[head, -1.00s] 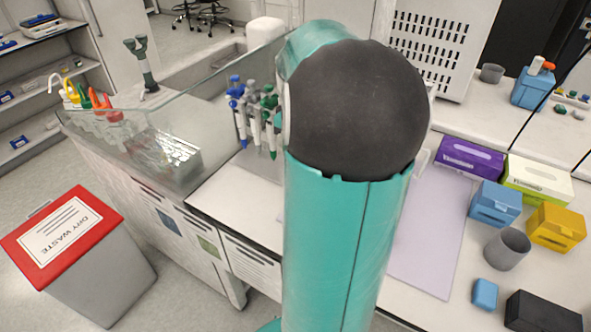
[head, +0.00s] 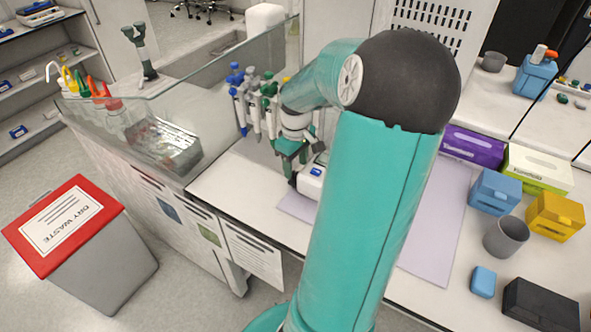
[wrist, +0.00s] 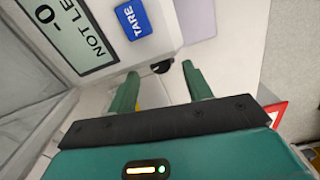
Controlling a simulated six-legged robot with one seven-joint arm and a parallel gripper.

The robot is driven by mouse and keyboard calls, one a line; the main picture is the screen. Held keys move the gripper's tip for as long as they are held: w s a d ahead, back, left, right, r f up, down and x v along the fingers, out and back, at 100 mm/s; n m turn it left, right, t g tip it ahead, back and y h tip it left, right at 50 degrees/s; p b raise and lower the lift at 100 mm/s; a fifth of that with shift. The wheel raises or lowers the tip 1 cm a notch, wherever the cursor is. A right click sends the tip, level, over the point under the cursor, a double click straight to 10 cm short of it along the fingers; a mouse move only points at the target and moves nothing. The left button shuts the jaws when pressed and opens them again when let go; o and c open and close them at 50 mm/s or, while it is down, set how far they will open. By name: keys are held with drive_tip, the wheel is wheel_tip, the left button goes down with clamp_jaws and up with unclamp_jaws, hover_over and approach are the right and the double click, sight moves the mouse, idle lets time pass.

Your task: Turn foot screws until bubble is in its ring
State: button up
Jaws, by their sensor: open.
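The white balance (head: 309,184) stands on the bench, largely hidden behind my arm in the head view. In the wrist view the balance (wrist: 155,40) shows a display (wrist: 68,30) reading "-0" and part of "NOT LE", and a blue TARE button (wrist: 132,19). A black foot screw (wrist: 162,66) shows at its lower corner. My gripper (wrist: 160,82) is open, its two green fingers apart, with the foot screw showing between and just beyond the tips. In the head view my gripper (head: 291,172) is beside the balance. The bubble and its ring are not visible.
A rack of pipettes (head: 255,105) stands just behind my gripper. A glass screen (head: 215,110) rises to the left. A lilac mat (head: 436,235) lies under and right of the balance. Boxes and a grey cup (head: 506,237) stand at right; a red-lidded bin (head: 75,240) is on the floor.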

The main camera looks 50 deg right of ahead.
drive_tip(key=shift+f, duration=1.4)
drive_tip(key=c, duration=1)
drive_tip(key=shift+n, duration=1.5)
drive_tip(key=o, duration=1)
